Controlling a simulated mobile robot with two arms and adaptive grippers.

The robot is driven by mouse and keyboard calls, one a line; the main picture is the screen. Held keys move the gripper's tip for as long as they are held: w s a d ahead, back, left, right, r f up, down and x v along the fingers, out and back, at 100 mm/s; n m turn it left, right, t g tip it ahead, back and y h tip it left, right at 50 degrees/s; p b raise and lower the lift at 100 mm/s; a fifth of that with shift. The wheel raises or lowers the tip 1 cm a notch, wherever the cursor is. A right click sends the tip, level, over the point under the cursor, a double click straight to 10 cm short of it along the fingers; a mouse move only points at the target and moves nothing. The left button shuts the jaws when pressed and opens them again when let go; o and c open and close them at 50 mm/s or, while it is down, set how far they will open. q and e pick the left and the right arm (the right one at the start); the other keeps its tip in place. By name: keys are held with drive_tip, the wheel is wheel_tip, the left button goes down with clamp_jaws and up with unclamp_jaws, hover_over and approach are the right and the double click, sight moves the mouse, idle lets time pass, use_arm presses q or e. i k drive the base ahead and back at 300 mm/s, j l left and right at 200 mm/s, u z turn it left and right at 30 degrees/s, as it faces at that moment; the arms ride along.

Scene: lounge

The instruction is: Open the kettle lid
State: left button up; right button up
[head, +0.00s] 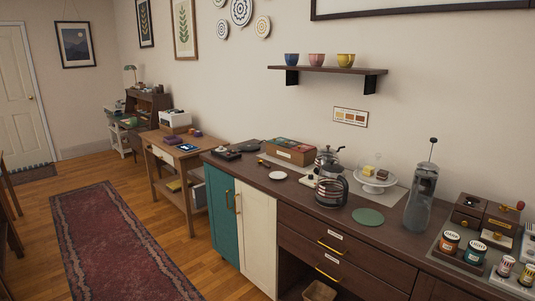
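The kettle (331,192) appears to be the dark, glassy striped vessel with a black handle on the dark wooden counter. Neither of my grippers is in the head view.
The counter (251,180) also bears a white cake stand (370,187), a green round mat (368,216), a tall grey grinder-like device (421,200) and a wooden box (290,152). A shelf (327,71) with three cups hangs above. The floor with a red rug (118,245) is open at left.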

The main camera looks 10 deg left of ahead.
sight(332, 167)
drive_tip(key=i+j+u, duration=0.15)
drive_tip(key=i+u, duration=0.65)
drive_tip(key=i, duration=0.2)
drive_tip(key=i+j+z, duration=0.2)
drive_tip(key=i+z, duration=0.25)
drive_tip(key=i+j+z, duration=0.25)
drive_tip(key=z, duration=0.15)
drive_tip(key=i+j+z, duration=0.25)
drive_tip(key=j+z, duration=0.2)
drive_tip(key=j, duration=0.1)
